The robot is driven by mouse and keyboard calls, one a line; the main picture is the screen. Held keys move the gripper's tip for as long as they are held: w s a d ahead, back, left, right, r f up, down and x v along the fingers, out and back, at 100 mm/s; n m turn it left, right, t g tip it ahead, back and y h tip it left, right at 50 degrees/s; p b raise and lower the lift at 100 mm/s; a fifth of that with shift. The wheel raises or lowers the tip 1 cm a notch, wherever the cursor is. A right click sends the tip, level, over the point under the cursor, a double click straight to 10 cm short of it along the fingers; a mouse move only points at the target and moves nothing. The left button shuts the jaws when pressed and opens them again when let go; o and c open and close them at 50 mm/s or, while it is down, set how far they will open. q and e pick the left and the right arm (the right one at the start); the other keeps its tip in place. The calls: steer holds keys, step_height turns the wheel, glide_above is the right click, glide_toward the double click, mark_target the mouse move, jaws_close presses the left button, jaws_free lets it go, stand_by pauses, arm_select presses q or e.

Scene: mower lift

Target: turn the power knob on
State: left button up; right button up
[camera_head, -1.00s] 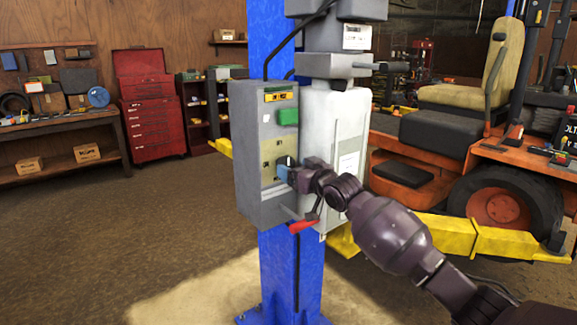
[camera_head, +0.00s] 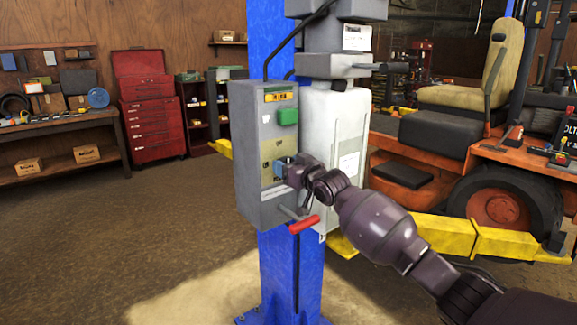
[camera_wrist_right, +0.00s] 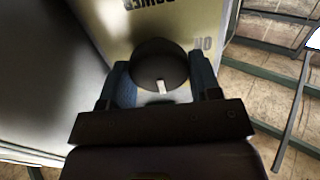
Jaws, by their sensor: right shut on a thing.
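The power knob (camera_wrist_right: 160,68) is a dark round knob with a white mark, on the yellowish plate (camera_head: 277,150) of the grey control box (camera_head: 250,160). In the right wrist view, "POWER" and "ON" lettering shows on the plate beside it. My right gripper (camera_head: 281,168) is at the plate, its blue fingers shut on the knob, one on each side; it also shows in the right wrist view (camera_wrist_right: 160,84). The white mark points toward the gripper's palm. In the head view the gripper hides the knob. My left gripper is not in view.
A green button (camera_head: 288,117) sits above the plate. A red-handled lever (camera_head: 304,224) sticks out below my right wrist. The box is on a blue post (camera_head: 275,285), next to a yellow lift arm (camera_head: 450,234) and an orange mower (camera_head: 497,208).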

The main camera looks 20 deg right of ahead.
steer(key=shift+n, duration=0.3)
steer(key=shift+s+a+f+n+p, duration=0.15)
steer(key=shift+n+p, duration=1.05)
steer(key=shift+n, duration=3.1)
steer(key=shift+w+a+f+n+p, duration=0.15)
steer(key=shift+n+p, duration=1.05)
steer(key=shift+n, duration=3.1)
steer(key=shift+s, duration=0.15)
steer(key=o, duration=0.9)
steer(key=shift+c, duration=0.2)
steer(key=shift+s+d, duration=0.1)
